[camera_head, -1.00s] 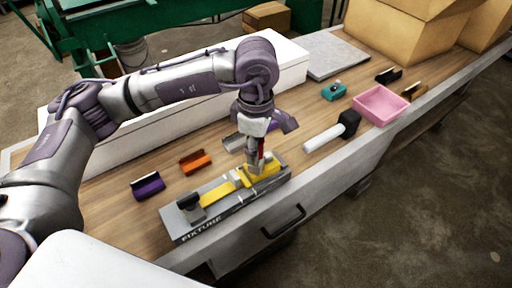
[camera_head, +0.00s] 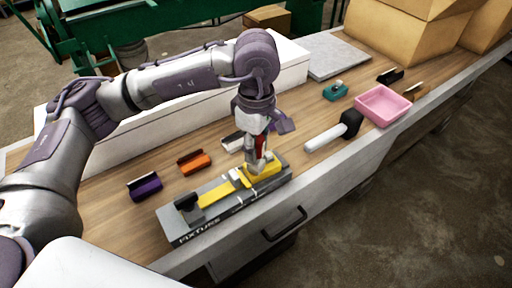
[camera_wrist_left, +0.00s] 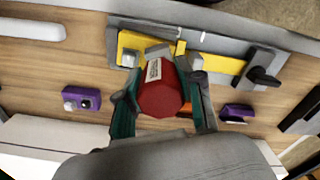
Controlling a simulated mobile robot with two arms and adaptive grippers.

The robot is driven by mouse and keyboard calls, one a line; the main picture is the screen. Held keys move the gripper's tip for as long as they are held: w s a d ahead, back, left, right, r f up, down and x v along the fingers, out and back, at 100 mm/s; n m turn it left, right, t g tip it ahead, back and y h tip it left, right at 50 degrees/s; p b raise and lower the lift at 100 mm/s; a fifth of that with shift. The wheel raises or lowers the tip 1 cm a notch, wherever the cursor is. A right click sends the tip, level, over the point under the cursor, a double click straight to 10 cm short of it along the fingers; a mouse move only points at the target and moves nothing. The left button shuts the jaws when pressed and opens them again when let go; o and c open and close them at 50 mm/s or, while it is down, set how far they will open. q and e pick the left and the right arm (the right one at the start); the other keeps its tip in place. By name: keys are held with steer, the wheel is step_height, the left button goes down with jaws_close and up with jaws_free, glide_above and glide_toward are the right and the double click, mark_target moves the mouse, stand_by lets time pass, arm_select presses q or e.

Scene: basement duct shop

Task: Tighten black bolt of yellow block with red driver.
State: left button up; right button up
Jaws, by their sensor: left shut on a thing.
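My left gripper (camera_head: 258,160) is shut on the red driver (camera_head: 261,146) and holds it upright over the right end of the grey fixture. The driver's red handle (camera_wrist_left: 161,86) fills the space between the fingers in the left wrist view. The yellow block (camera_head: 263,172) sits in the fixture (camera_head: 177,229), directly below the driver; it also shows in the left wrist view (camera_wrist_left: 132,42). The black bolt and the driver's tip are hidden by the gripper and driver, so I cannot tell whether they touch. My right gripper is not in view.
A hammer (camera_head: 326,138) with a white handle lies right of the fixture. A pink tray (camera_head: 383,105), a teal block (camera_head: 335,91), an orange holder (camera_head: 195,163) and a purple holder (camera_head: 145,187) stand on the bench. Cardboard boxes (camera_head: 405,38) stand at the back right.

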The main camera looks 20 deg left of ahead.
arm_select(q)
steer(key=shift+m+b, duration=0.3)
steer(key=shift+m, duration=0.2)
steer(key=shift+m+b, duration=1.45)
steer(key=shift+m, duration=0.25)
steer(key=shift+m+b, duration=1.2)
steer(key=shift+m, duration=0.4)
